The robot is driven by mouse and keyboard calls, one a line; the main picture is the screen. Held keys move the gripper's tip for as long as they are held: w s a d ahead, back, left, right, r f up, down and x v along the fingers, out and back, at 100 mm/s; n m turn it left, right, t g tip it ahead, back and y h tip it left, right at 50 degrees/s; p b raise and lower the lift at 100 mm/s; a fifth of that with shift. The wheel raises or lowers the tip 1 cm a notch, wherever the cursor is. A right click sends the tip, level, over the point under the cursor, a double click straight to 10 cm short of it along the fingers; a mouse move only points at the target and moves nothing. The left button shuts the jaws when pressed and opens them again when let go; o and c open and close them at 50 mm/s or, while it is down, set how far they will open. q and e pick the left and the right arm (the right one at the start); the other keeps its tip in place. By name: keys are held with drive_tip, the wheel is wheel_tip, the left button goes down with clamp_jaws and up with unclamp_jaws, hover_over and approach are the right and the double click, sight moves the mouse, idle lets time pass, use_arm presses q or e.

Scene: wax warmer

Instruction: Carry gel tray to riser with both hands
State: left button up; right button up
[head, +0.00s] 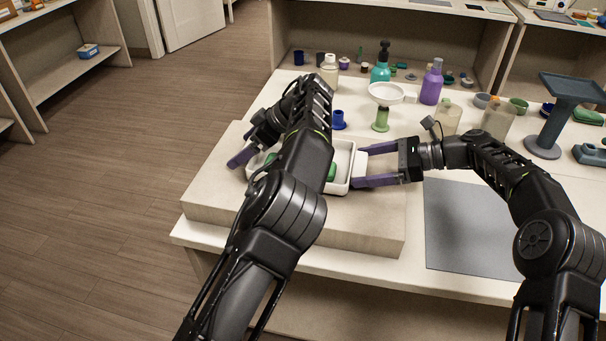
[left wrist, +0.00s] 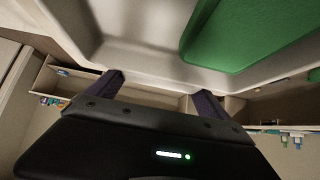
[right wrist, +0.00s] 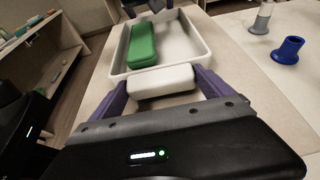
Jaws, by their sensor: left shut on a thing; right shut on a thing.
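The white gel tray (head: 344,160) lies over the beige riser slab (head: 310,224), near its middle and looking level; I cannot tell whether it touches the slab. A green block (right wrist: 142,45) is inside the tray along one side. My right gripper (head: 362,166) is shut on the white handle block (right wrist: 163,82) at the tray's right end. My left gripper (head: 250,172) is at the tray's left end, shut on it; my left arm hides the tray's middle in the head view. The left wrist view shows the tray wall (left wrist: 150,55) and the green block close up.
A blue spool-shaped piece (head: 338,120) and a green stand with a white dish (head: 386,93) are behind the slab. Bottles, including a purple one (head: 432,84), stand farther back. A grey mat (head: 468,225) lies clear to the right. A dark stand (head: 560,115) is far right.

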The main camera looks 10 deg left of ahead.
use_arm(q)
drive_tip(key=shift+a+f+b, duration=0.1)
drive_tip(key=shift+f+b, duration=0.2)
drive_tip(key=shift+f, duration=0.25)
use_arm(e)
drive_tip(key=shift+f, duration=0.55)
use_arm(q)
drive_tip(key=o, duration=1.6)
use_arm(e)
drive_tip(key=o, duration=1.6)
drive_tip(key=shift+d, duration=0.1)
use_arm(q)
drive_tip(key=shift+o, duration=1)
use_arm(e)
drive_tip(key=shift+o, duration=1)
use_arm(q)
drive_tip(key=shift+r, duration=0.1)
drive_tip(key=shift+r+p, duration=0.1)
drive_tip(key=shift+p, duration=0.2)
use_arm(e)
drive_tip(key=shift+r, duration=0.2)
